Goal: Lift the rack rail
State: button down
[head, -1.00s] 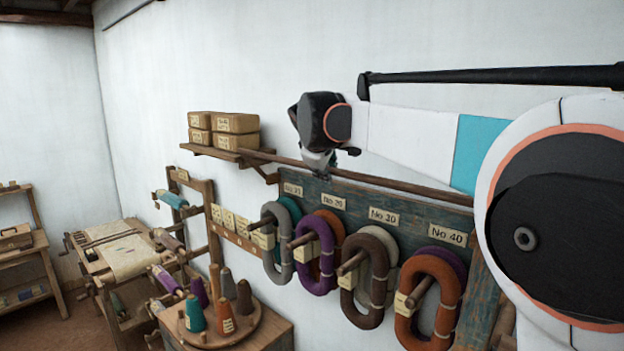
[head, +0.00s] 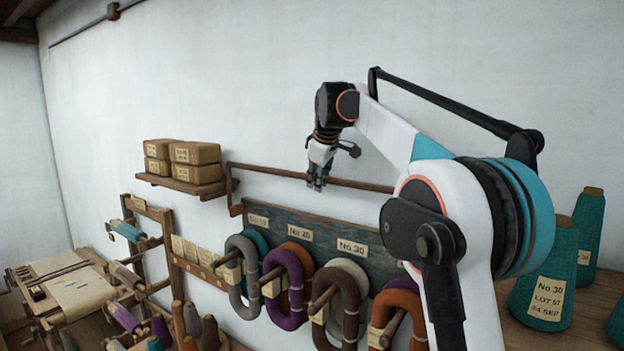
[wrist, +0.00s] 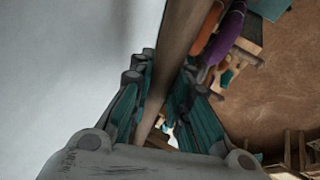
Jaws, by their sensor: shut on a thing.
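The rack rail (head: 265,171) is a thin brown wooden bar with a bent-down piece at its left end. In the head view it stands above the blue-green rack board (head: 326,228), with a clear gap between them. My gripper (head: 317,184) points down and is shut on the rail partway along it. In the wrist view, the rail (wrist: 182,38) runs between the two teal-padded fingers (wrist: 165,118). My arm hides the rail's right end in the head view.
Yarn hanks, including a purple one (head: 283,290), hang on pegs below. Boxes (head: 196,152) sit on a wall shelf (head: 180,185) to the left. Teal yarn cones (head: 546,290) stand at the right. The white wall is close behind; the space above the rail is clear.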

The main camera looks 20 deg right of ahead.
jog(key=shift+w+d+f+g+y, duration=0.15)
jog(key=shift+w+d+g+y, duration=0.45)
jog(key=shift+d, duration=0.4)
jog(key=shift+w, duration=0.1)
jog(key=c, duration=1.5)
grip_release()
jog(key=shift+d, duration=0.1)
